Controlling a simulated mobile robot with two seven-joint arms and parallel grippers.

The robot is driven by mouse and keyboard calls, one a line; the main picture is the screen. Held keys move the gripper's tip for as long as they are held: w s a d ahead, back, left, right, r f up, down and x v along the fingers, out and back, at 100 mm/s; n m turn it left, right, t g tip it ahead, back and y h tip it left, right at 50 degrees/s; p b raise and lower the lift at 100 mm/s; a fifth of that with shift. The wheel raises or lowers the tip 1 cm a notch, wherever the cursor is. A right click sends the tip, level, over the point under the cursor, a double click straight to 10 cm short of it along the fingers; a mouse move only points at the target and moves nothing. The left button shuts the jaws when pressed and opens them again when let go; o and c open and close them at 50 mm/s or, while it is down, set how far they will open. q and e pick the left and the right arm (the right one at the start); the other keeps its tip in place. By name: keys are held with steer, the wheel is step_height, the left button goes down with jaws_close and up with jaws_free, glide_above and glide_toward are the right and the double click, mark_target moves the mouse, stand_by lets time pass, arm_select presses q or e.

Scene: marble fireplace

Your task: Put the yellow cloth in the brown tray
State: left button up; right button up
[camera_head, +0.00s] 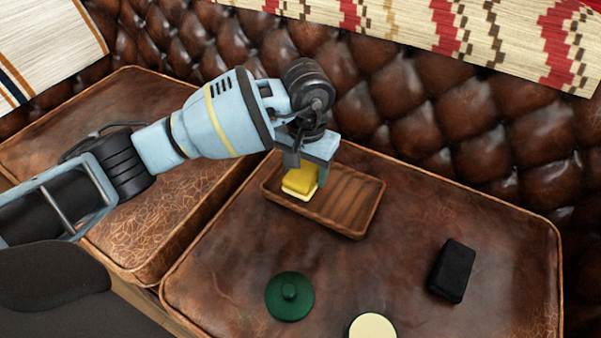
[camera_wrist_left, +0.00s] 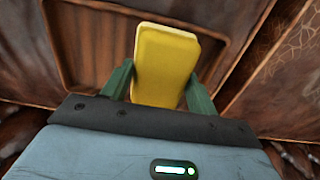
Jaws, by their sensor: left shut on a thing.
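The yellow cloth (camera_head: 301,180) looks like a thick folded block with a paler underside. My left gripper (camera_head: 307,174) is shut on it and holds it over the left part of the brown tray (camera_head: 350,205). The tray is a shallow wooden one with grooves. In the left wrist view the cloth (camera_wrist_left: 165,62) sits between the two green fingers of my left gripper (camera_wrist_left: 160,88), with the tray (camera_wrist_left: 85,50) behind it. I cannot tell whether the cloth touches the tray floor. My right gripper is not in view.
The tray lies on a brown leather seat cushion (camera_head: 400,250) against a tufted backrest (camera_head: 390,100). A green lid-like disc (camera_head: 290,297), a cream round thing (camera_head: 372,327) and a black block (camera_head: 452,271) lie in front and right. Bare leather separates them.

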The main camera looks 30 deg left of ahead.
mark_target(299, 171)
arm_select(q)
steer(key=shift+w+a+f, duration=0.1)
steer(key=shift+w+a, duration=0.55)
steer(key=shift+a, duration=0.25)
steer(key=f, duration=0.1)
steer(key=f+b, duration=0.2)
steer(key=shift+w+a+f, duration=0.25)
steer(key=shift+a+f, duration=0.1)
steer(key=shift+r, duration=0.1)
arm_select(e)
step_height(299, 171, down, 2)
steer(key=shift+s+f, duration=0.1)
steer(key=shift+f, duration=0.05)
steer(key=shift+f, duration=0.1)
arm_select(q)
steer(key=shift+f, duration=0.2)
steer(key=o, duration=0.6)
steer(key=shift+r, duration=0.15)
